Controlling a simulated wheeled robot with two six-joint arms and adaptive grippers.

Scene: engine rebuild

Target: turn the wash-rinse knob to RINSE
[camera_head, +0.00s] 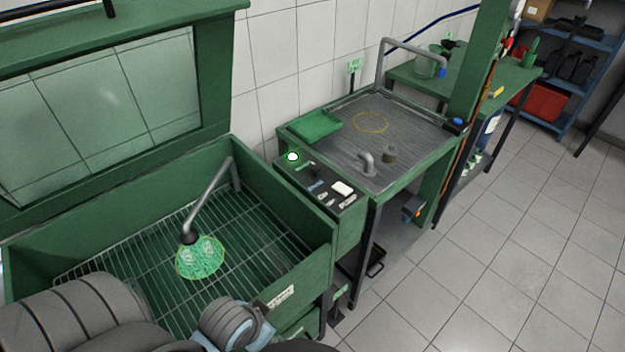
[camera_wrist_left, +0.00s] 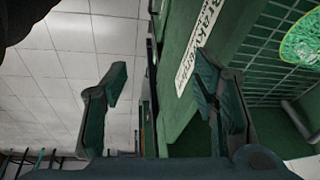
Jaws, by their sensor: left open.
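A green control box (camera_head: 318,200) stands between the wash basin and the steel-topped bench. Its top carries a round white light or button (camera_head: 292,157), small dark and blue controls, and a white block-like piece (camera_head: 342,187). I cannot tell which of these is the wash-rinse knob, nor its setting. My right gripper is not in view.
The green wash basin (camera_head: 310,254) has a wire grid, a curved spout (camera_head: 208,203) and a glowing green round patch (camera_head: 200,258) under it. The steel bench (camera_head: 425,130) holds a green tray (camera_head: 315,125) and a short pipe (camera_head: 368,162). The tiled floor at right is clear.

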